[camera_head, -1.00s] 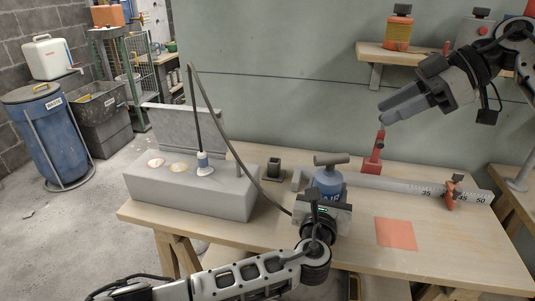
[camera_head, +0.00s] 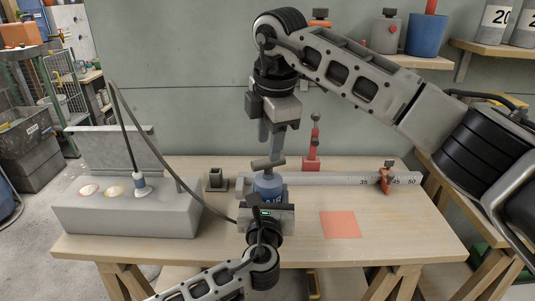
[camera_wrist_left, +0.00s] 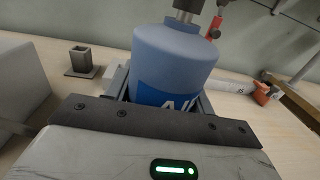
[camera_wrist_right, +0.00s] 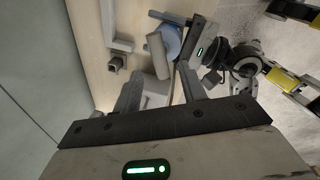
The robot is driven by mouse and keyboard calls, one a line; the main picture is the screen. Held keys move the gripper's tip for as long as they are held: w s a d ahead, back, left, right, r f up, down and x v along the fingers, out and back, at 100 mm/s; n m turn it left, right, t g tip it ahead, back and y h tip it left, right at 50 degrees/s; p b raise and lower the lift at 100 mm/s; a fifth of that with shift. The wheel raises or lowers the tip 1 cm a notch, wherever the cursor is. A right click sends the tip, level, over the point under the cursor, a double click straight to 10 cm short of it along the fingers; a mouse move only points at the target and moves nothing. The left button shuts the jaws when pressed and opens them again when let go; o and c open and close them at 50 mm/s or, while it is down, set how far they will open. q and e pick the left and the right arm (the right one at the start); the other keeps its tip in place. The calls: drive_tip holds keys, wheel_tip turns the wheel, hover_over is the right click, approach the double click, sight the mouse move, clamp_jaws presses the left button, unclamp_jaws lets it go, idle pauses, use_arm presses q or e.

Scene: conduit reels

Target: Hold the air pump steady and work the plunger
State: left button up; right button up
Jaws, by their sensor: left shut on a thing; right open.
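The blue air pump (camera_head: 267,187) stands upright on the workbench, and its "AIR" label shows in the left wrist view (camera_wrist_left: 172,62). Its plunger has a dark T-handle (camera_head: 268,164) at the top, which the right wrist view also shows (camera_wrist_right: 158,55). My left gripper (camera_head: 267,204) is shut on the pump body from the front, low on the bench. My right gripper (camera_head: 270,143) points down from above, open, with its fingertips just above or beside the T-handle. In the right wrist view the handle lies between and beyond the fingers, and I cannot tell whether they touch it.
A hose runs from the pump to a grey block (camera_head: 125,215) at left. A small dark square holder (camera_head: 216,180) stands beside the pump. A ruler rail (camera_head: 340,179) lies behind, with a red clamp (camera_head: 312,150) near it. An orange square (camera_head: 340,225) marks clear bench at right.

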sight(267, 160)
drive_tip(key=shift+w+a+f, duration=0.1)
drive_tip(key=shift+w+f, duration=0.1)
drive_tip(key=shift+f, duration=0.8)
drive_tip(key=shift+w+a+f, duration=0.1)
drive_tip(key=shift+w+f, duration=0.1)
drive_tip(key=shift+f, duration=0.8)
clamp_jaws()
wheel_tip(267, 160, up, 7)
unclamp_jaws()
